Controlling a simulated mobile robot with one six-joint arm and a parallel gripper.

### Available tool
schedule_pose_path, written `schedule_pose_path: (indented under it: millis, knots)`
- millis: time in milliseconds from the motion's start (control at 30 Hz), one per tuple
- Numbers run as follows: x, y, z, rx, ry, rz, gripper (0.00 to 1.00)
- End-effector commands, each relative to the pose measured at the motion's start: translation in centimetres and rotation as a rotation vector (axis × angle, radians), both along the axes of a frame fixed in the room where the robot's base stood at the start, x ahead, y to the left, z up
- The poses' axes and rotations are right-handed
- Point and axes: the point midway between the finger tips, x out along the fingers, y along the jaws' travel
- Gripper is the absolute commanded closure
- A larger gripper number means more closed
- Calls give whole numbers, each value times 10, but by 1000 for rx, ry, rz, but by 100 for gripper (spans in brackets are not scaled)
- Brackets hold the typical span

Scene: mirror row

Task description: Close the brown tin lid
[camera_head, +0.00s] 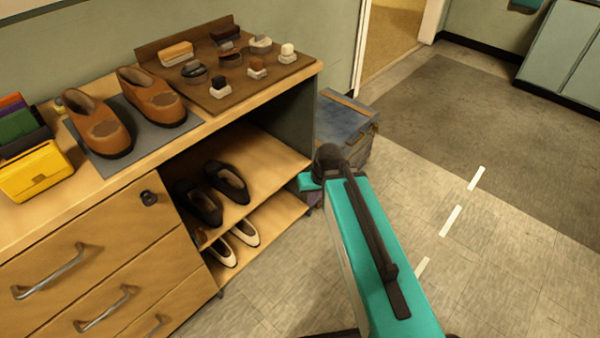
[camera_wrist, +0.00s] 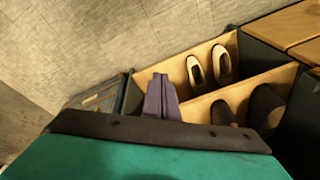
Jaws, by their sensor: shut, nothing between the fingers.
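Several small round tins and brushes sit on a brown board (camera_head: 218,100) on top of the wooden cabinet. A dark tin (camera_head: 194,73) stands near the board's left front, and another tin (camera_head: 229,58) stands near its middle. They are too small for me to tell which is the brown tin or how its lid stands. My gripper (camera_wrist: 161,82) shows in the wrist view as two purple-grey fingers, shut together and empty. It is low beside the cabinet's open shelves, well apart from the tins. In the head view it is mostly hidden by my arm.
Brown shoes (camera_head: 155,96) stand on a grey mat left of the board. Dark shoes (camera_head: 228,182) and pale shoes (camera_head: 245,232) are on the shelves. A blue chest (camera_head: 343,125) stands by the cabinet's right end. The floor at right is clear.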

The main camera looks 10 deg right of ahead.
Motion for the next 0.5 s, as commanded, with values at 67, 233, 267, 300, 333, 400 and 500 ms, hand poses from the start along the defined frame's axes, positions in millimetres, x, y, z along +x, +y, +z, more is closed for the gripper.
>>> schedule_pose_path:
  millis: [67, 233, 267, 300, 333, 400, 500]
  knots:
    - [-15, -9, -24, -24, 51, -27, 100]
    - [-48, -29, -69, -82, 151, -83, 100]
    - [-54, -33, -77, -94, 168, -94, 100]
    - [-63, -37, -87, -107, 192, -107, 100]
    - [-69, -41, -94, -119, 209, -115, 100]
    - [-82, -41, -110, -122, 235, -114, 100]
    - [-102, -41, -132, -127, 273, -110, 100]
